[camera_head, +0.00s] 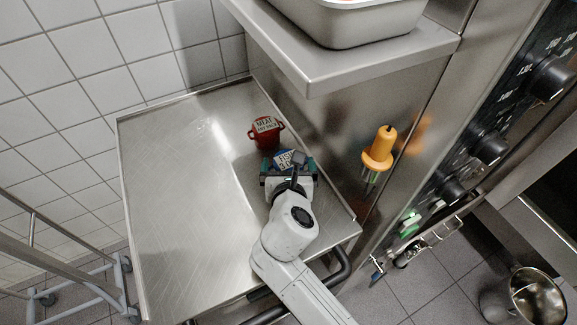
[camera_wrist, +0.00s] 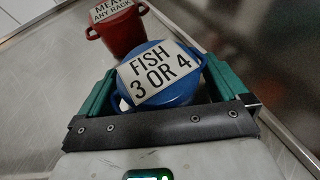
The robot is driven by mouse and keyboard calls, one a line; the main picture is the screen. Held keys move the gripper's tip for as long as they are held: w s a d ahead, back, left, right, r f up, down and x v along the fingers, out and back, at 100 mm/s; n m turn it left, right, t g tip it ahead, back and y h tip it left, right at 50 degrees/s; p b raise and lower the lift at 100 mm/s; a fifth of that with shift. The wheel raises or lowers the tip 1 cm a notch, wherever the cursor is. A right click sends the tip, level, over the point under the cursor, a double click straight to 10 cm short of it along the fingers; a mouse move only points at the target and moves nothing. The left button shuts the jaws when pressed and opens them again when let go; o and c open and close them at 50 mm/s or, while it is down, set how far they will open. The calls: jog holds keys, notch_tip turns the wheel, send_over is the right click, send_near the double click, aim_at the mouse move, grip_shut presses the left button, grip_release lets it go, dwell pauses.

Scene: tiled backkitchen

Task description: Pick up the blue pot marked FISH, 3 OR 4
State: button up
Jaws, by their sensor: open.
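The blue pot (camera_wrist: 183,94) carries a white label reading FISH 3 OR 4 on its lid and has small side handles. In the wrist view it sits between the two green fingers of my gripper (camera_wrist: 165,88), which are open around it. Whether either finger touches the pot I cannot tell. In the head view the label of the blue pot (camera_head: 284,158) shows just past my gripper (camera_head: 288,170), and most of the pot is hidden by my arm. The pot appears to stand on the steel table (camera_head: 180,200).
A red pot (camera_head: 265,135) marked MEAT, ANY RACK stands just behind the blue pot, also in the wrist view (camera_wrist: 121,35). A steel wall rises on the right, with an orange-handled tool (camera_head: 380,149) hanging there. A steel shelf (camera_head: 375,62) overhangs behind. The table's left side is clear.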

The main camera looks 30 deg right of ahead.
jog(key=shift+c, duration=0.5)
jog(key=c, duration=1)
jog(key=shift+c, duration=0.3)
jog(key=shift+r, duration=0.1)
